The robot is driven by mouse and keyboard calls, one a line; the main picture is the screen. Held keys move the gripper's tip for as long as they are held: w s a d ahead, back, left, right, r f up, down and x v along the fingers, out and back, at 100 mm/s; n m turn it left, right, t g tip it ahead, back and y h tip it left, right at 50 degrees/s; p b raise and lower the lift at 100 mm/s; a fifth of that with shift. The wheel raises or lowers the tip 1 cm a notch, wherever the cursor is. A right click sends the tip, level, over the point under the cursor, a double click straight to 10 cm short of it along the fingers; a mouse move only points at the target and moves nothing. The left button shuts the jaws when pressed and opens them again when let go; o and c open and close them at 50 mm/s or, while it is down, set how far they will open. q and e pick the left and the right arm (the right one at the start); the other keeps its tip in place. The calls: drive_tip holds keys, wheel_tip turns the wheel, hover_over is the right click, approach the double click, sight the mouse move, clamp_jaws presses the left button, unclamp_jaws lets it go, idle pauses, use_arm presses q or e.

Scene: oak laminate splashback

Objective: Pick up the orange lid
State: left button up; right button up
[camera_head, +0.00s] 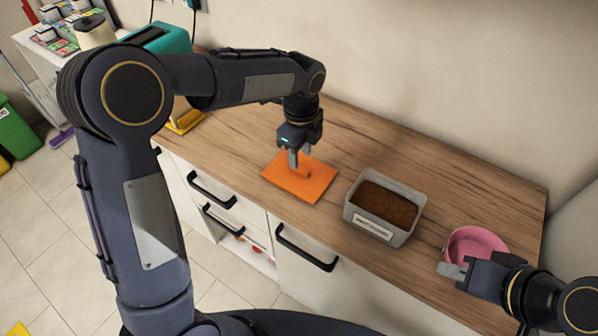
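The orange lid (312,187) is a flat square lying on the wooden counter, left of a grey container. A small raised part shows near its middle. My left gripper (299,160) points down right over the lid, with its fingertips at or just above the raised part. Whether the fingers touch or grip it, I cannot tell. My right gripper (452,271) is at the lower right, pointing left, in front of a pink bowl (476,240). It holds nothing that I can see, and its finger gap is unclear.
The open grey container (376,233) with brown contents and a label stands right of the lid. A teal appliance (160,38) and a yellow item (187,122) are at the counter's left end. Cabinets with black handles (306,250) are below. The counter's back right is clear.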

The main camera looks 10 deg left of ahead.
sight(300, 167)
use_arm(q)
drive_tip(key=f, duration=0.4)
drive_tip(key=shift+w+a+f, duration=0.15)
drive_tip(key=shift+w+f, duration=0.05)
drive_tip(key=shift+f, duration=0.15)
clamp_jaws()
